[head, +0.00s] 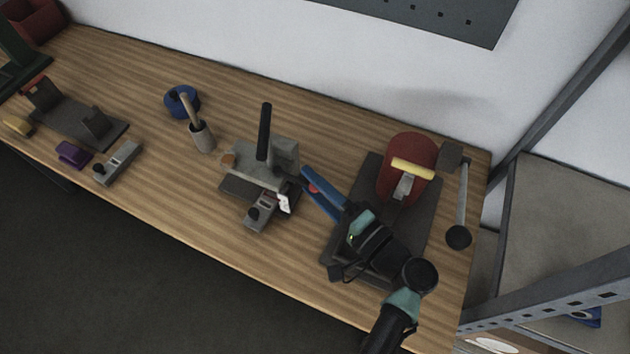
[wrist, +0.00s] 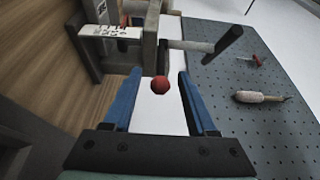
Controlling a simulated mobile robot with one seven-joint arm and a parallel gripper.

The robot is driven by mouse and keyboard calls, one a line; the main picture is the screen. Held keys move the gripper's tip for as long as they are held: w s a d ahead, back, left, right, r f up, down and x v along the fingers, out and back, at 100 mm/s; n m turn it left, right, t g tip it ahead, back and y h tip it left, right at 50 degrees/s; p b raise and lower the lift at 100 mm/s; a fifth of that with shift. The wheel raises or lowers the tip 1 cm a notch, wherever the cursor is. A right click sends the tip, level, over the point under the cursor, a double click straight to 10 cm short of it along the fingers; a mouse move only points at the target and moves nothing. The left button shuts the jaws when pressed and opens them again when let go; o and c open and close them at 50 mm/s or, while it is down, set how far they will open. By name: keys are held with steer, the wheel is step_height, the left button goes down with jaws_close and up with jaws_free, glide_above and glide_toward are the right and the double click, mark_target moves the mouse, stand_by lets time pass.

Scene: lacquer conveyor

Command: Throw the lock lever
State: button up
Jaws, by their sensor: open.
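A red ball knob (wrist: 160,85), which looks like the end of the lock lever, shows between my fingertips in the wrist view. Its shaft is not clearly visible. My gripper (wrist: 159,75) is open, with one blue finger on each side of the knob; I cannot tell whether either touches it. In the head view my gripper (head: 306,182) reaches in from the right beside a grey fixture (head: 282,152) with a tall black handle (head: 265,130). In the wrist view the fixture's grey post (wrist: 150,35) and a white label (wrist: 110,32) are just beyond my fingers.
Right of the fixture, a red machine (head: 420,152) with a yellow handle (head: 413,169) stands on a dark plate under my arm. A black ball-ended lever (head: 458,236) is near the right table edge. A cup (head: 202,138) and blue roll (head: 175,106) stand left.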

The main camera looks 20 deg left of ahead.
jaws_close()
stand_by(0.3)
stand_by(1.1)
